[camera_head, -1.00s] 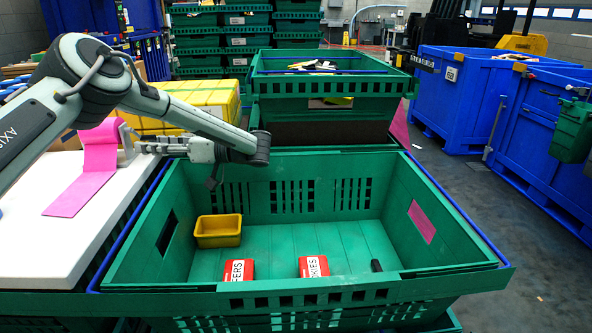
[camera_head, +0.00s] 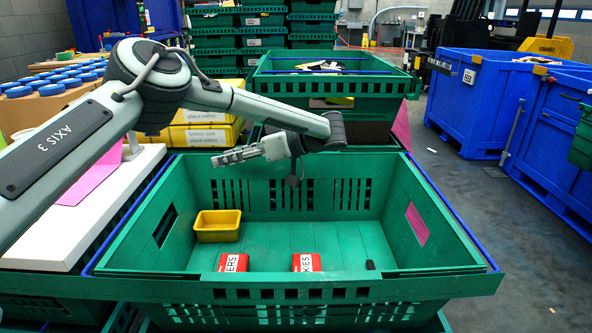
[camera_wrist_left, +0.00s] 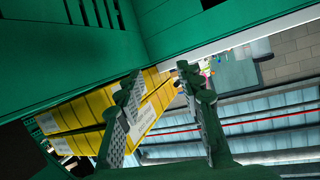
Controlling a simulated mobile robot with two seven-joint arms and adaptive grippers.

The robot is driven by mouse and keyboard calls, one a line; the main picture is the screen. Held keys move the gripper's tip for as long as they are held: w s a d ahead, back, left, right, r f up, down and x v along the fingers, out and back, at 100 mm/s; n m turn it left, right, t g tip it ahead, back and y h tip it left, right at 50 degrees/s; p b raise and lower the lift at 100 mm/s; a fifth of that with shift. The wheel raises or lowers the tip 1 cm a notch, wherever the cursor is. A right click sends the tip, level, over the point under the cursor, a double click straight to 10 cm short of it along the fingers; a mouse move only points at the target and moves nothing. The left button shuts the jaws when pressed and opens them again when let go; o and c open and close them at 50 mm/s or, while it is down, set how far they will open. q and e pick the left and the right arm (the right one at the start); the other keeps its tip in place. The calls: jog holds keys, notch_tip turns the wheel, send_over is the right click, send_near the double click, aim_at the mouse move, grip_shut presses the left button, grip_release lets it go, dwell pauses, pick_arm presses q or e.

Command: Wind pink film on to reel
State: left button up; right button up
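The pink film (camera_head: 92,182) lies as a flat strip on the white table top (camera_head: 120,212) at the left of the head view. My left arm crosses in front of it and hides the reel and the upper part of the film. My left gripper (camera_head: 217,159) is over the back left of the green crate, to the right of the film and well apart from it. In the left wrist view the two fingers of this gripper (camera_wrist_left: 159,72) stand apart with nothing between them. My right gripper is in neither view.
The green crate (camera_head: 330,292) holds a yellow tub (camera_head: 218,226), two red packets (camera_head: 233,262) (camera_head: 306,262) and a small black item (camera_head: 370,265). Yellow boxes (camera_head: 205,137) stand behind it. Several blue caps (camera_head: 52,89) sit at the far left. Blue bins (camera_head: 480,110) stand at right.

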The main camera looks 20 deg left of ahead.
pick_arm(q)
jog(key=d+f+m+t+h, duration=0.1)
jog(key=d+h, duration=0.5)
jog(key=d, duration=0.9)
jog(key=shift+c, duration=0.6)
